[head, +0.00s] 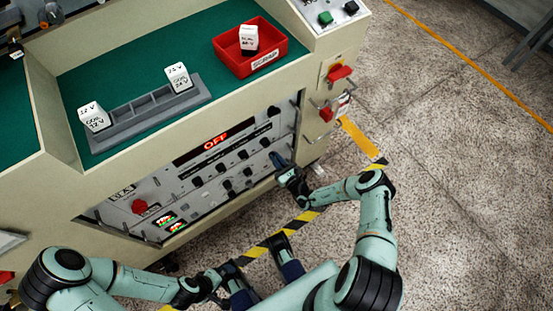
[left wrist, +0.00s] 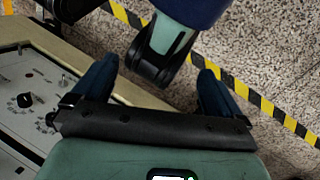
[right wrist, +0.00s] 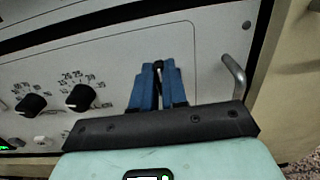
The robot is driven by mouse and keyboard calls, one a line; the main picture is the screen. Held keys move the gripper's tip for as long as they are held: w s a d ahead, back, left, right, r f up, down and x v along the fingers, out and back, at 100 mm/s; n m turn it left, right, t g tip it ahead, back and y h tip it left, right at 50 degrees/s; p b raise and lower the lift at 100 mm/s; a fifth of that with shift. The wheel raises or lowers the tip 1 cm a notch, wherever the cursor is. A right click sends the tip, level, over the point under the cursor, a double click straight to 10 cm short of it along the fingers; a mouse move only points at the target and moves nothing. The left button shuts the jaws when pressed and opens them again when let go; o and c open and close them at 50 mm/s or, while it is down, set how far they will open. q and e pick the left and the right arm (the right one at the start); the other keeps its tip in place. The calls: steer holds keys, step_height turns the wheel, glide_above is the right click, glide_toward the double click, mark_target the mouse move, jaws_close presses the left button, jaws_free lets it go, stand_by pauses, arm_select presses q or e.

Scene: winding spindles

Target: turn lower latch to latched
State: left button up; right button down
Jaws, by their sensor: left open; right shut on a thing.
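My right gripper (head: 279,160) is at the lower right of the grey front panel (head: 190,185). In the right wrist view its blue fingers (right wrist: 158,85) are closed together on a small dark part (right wrist: 158,64) of the panel face. The fingers hide most of this part, so I cannot tell its shape or whether it is the lower latch, or which way it is turned. My left gripper (head: 216,287) is low in front of the console, away from the panel. Its blue fingers (left wrist: 155,90) are spread apart and empty.
Black knobs (right wrist: 82,97) sit left of my right gripper, and a metal handle (right wrist: 234,76) stands to its right. Red switches (head: 339,73) are on the console's right side. A red bin (head: 273,68) and grey rack (head: 147,117) stand on top. The floor at right is clear.

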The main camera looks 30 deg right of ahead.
arm_select(q)
step_height(320, 180, up, 8)
steer(key=s+g+p, duration=0.1)
steer(key=s+p, duration=0.1)
steer(key=p, duration=0.6)
steer(key=shift+s+d+f+p, duration=0.15)
steer(key=shift+s+f+p, duration=0.1)
steer(key=shift+p, duration=0.15)
arm_select(e)
steer(key=shift+a+f+n, duration=0.15)
steer(key=shift+f+n, duration=0.05)
steer(key=shift+n, duration=2.8)
steer(key=shift+a+f+n, duration=0.15)
steer(key=shift+a+n, duration=0.05)
steer(key=shift+n, duration=2.8)
steer(key=shift+a+f+n, duration=0.15)
steer(key=shift+f+n, duration=0.05)
steer(key=shift+n, duration=2.8)
steer(key=c, duration=1.2)
jaws_free()
steer(key=shift+o, duration=0.2)
arm_select(q)
steer(key=shift+r, duration=0.1)
arm_select(e)
steer(key=shift+s, duration=0.15)
